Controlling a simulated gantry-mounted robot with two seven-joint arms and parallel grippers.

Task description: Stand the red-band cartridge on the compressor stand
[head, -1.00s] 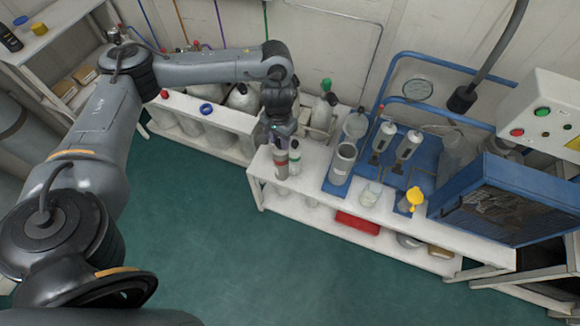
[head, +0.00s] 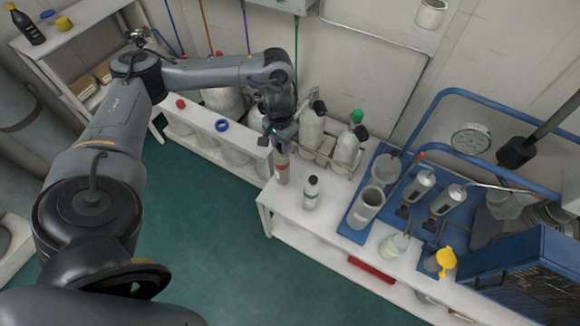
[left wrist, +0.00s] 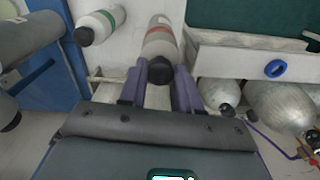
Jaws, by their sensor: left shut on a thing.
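The red-band cartridge (head: 282,171) is pale grey with a red band and hangs upright below my left gripper (head: 279,143), over the left end of the white bench. In the left wrist view the gripper's two fingers (left wrist: 158,82) close on the dark cap end of the cartridge (left wrist: 160,43). I cannot tell whether its base touches the bench. A green-band cartridge (head: 311,192) stands just right of it, apart from it; it also shows in the left wrist view (left wrist: 102,22). I cannot clearly identify the compressor stand. My right gripper is not in view.
On the bench (head: 288,212), a blue base holds an open grey cylinder (head: 368,206). A glass beaker (head: 394,246) and a yellow-topped item (head: 445,262) stand further right. Large cylinders (head: 312,125) stand behind. A low white rack (head: 200,120) is at left.

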